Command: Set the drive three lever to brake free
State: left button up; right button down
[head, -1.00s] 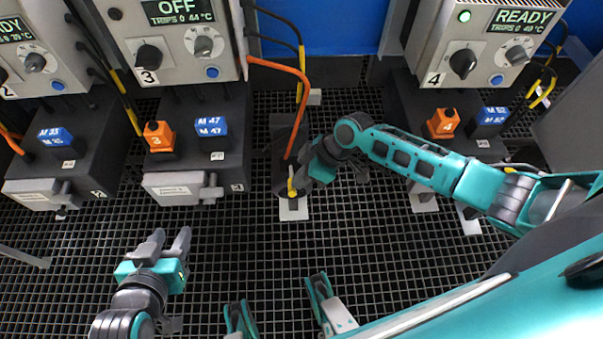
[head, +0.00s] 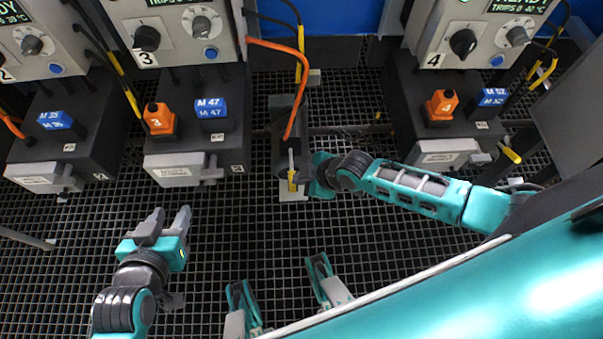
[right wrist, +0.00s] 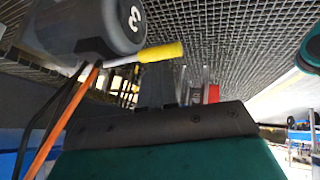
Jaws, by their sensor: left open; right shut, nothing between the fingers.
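The drive three motor is a dark grey housing marked 3 (right wrist: 105,28) in the right wrist view; its dark body (head: 285,150) stands on the grating in the head view. Its lever has a pale shaft and yellow grip (right wrist: 160,52), and the yellow end (head: 292,181) also shows in the head view. My right gripper (head: 312,188) is shut and empty, just right of the lever. Its dark fingers (right wrist: 157,85) are close to the yellow grip in the wrist view; I cannot tell whether they touch. My left gripper (head: 172,222) is open and empty over the grating, far from the lever.
An orange cable (head: 300,90) runs down to the motor from the drive 3 cabinet (head: 180,30). The drive 4 cabinet (head: 480,35) stands at the right, with another yellow-ended lever (head: 511,155) below it. The grating (head: 230,220) in front is clear.

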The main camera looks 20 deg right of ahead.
jog(key=shift+r, duration=0.1)
pick_arm(q)
jog(key=shift+r+p, duration=0.8)
jog(key=shift+r, duration=0.05)
pick_arm(e)
jog(key=shift+r, duration=0.75)
